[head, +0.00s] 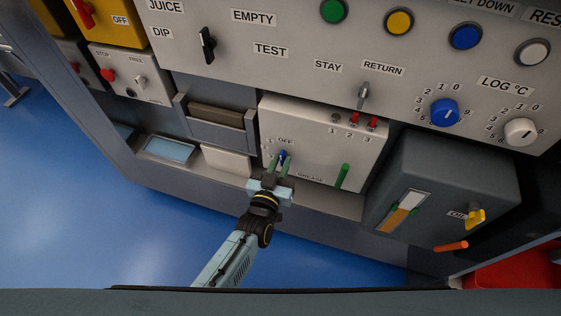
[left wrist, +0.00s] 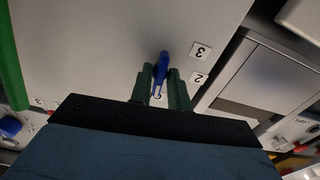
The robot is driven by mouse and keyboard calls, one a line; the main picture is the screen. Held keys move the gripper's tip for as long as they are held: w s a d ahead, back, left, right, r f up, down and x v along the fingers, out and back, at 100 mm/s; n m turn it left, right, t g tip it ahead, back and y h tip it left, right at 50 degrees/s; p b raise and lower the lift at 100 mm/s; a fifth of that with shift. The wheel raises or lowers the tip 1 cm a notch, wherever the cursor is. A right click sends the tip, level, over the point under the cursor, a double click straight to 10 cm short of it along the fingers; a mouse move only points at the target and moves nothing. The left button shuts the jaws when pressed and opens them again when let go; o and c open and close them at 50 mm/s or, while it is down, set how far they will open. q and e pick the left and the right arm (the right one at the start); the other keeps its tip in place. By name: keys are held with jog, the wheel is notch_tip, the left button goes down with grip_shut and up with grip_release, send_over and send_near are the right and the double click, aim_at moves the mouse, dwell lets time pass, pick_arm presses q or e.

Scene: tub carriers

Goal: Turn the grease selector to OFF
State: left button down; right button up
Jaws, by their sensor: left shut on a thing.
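The grease selector (head: 284,155) is a small blue knob on a light grey box (head: 322,115), with an OFF label above it and a GREASE label to its lower right. My left gripper (head: 278,162) is shut on the blue knob, with one green finger on each side. In the left wrist view the blue knob (left wrist: 161,68) stands between the green fingers (left wrist: 160,86), beside labels 3 and 2. Part of the dial is hidden behind the fingers, so I cannot tell exactly which mark the knob points to. My right gripper is not in view.
A green handle (head: 342,176) sits right of the selector on the same box. A dark grey box (head: 445,185) with a yellow knob stands further right. Above is a panel with a black switch (head: 207,44) and a metal toggle (head: 362,96). Blue floor is open at left.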

pick_arm(q)
jog(key=shift+m, duration=0.6)
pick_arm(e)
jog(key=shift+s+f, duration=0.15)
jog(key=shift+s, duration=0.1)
pick_arm(q)
jog(key=c, duration=1.3)
grip_release()
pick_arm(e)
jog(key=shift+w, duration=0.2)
pick_arm(q)
jog(key=shift+s+a, duration=0.1)
jog(key=shift+s, duration=0.05)
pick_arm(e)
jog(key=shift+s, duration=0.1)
